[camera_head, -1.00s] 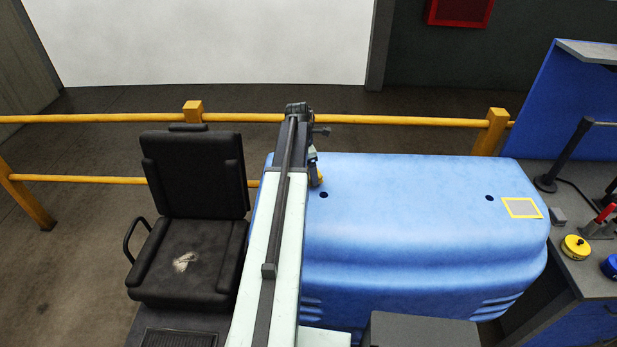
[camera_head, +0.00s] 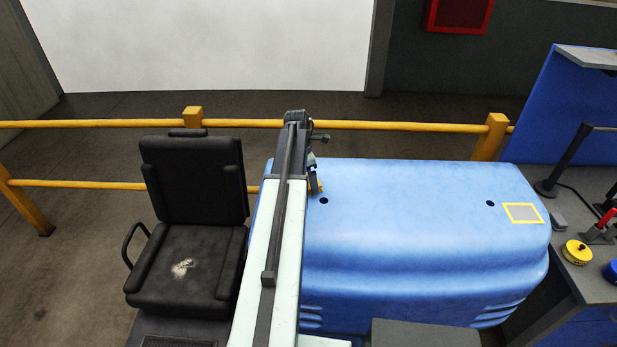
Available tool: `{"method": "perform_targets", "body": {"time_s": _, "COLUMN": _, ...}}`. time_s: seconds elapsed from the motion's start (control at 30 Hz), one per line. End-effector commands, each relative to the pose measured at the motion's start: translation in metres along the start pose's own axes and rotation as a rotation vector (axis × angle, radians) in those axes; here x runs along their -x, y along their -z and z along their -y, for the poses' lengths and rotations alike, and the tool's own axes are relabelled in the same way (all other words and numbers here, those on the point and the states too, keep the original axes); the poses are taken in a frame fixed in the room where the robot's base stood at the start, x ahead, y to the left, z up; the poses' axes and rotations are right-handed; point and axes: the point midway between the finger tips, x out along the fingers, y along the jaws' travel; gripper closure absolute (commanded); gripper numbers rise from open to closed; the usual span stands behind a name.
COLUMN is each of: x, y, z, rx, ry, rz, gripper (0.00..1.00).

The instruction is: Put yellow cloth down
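A small bit of yellow (camera_head: 320,187), perhaps the yellow cloth, shows at the lower tip of my gripper (camera_head: 315,186), at the far left part of the blue cover (camera_head: 420,230). My arm hides most of it. My gripper points down close to the cover's top; I cannot tell whether the yellow bit touches the cover. The fingers are too small and covered to show whether they are shut on it. A yellow-outlined grey square (camera_head: 523,213) is on the right end of the cover, far from my gripper.
A black seat (camera_head: 190,220) with a worn patch stands to the left. A yellow railing (camera_head: 400,126) runs behind. A grey bench (camera_head: 590,270) at right carries a yellow round weight (camera_head: 577,252), a blue one (camera_head: 612,271) and a red-handled clamp (camera_head: 606,218). The cover's middle top is clear.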

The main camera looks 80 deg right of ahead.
Motion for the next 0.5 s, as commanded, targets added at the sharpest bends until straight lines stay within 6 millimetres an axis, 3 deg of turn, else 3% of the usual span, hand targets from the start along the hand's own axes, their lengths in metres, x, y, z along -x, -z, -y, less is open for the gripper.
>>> {"method": "perform_targets", "body": {"time_s": 0.03, "x": 0.016, "y": -0.001, "z": 0.000, "rx": 0.000, "ry": 0.000, "rz": 0.000, "gripper": 0.00}}
{"method": "perform_targets", "body": {"time_s": 0.3, "x": 0.078, "y": -0.002, "z": 0.000, "rx": 0.001, "ry": 0.000, "rz": 0.000, "gripper": 0.00}}
{"method": "perform_targets", "body": {"time_s": 0.5, "x": 0.110, "y": -0.001, "z": 0.000, "rx": 0.001, "ry": 0.000, "rz": 0.000, "gripper": 0.00}}
